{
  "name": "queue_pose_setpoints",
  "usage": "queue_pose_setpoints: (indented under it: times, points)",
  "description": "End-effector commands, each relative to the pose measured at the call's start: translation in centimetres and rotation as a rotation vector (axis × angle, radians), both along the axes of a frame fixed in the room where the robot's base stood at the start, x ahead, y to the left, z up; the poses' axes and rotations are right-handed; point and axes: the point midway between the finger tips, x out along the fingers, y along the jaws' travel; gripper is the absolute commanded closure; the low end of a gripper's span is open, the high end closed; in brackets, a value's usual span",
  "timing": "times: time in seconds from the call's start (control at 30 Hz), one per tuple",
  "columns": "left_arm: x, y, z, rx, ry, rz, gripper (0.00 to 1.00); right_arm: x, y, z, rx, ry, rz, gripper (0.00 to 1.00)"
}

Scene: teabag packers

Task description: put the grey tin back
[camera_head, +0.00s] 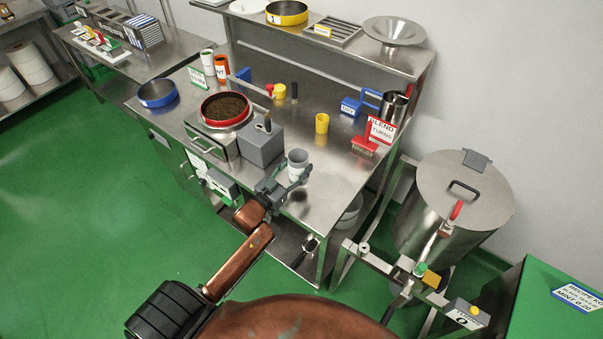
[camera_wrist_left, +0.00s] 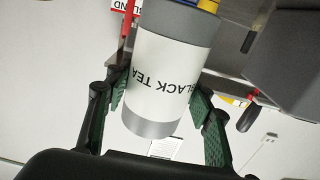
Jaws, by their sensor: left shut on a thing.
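The grey tin (camera_head: 298,160) is a white-labelled cylinder with grey ends, held upright at the front of the steel workbench (camera_head: 340,170). In the left wrist view the tin (camera_wrist_left: 165,75) fills the middle, and its label reads "BLACK TEA" upside down. My left gripper (camera_head: 293,178) is shut on it, with a green-padded finger on each side. I cannot tell whether the tin's base touches the bench. A white tin (camera_head: 207,62) and an orange tin (camera_head: 222,69) stand together at the bench's back left, behind a small green-edged sign (camera_head: 198,79). My right gripper is not in view.
A grey block (camera_head: 261,145) and a red sieve of dark leaves (camera_head: 226,122) stand left of the held tin. A yellow cup (camera_head: 322,123) stands behind it. A red brush (camera_head: 363,147) and the BLEND sign (camera_head: 381,131) are rightward. Bare bench lies between.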

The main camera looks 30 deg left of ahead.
Motion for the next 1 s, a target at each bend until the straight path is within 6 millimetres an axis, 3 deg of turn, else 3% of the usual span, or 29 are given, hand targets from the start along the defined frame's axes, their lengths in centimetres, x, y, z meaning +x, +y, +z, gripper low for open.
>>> queue_pose_setpoints:
  times: [0.33,0.53,0.87,0.9,1.0]
  points:
    - [2.0,-0.3,-2.4,-0.001,-0.001,-0.001,0.76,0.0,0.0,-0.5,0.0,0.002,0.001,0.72]
    - [1.8,-0.3,-5.2,0.0,0.0,0.0,0.76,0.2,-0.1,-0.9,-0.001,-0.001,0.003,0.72]
    - [1.8,-0.3,-5.5,0.001,0.0,-0.001,0.76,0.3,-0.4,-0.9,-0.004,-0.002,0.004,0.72]
    - [1.8,-0.3,-5.5,0.001,0.0,-0.001,0.5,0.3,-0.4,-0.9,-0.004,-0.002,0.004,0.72]
    - [1.8,-0.3,-5.5,0.0,0.0,-0.001,0.43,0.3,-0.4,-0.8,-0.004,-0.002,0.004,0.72]
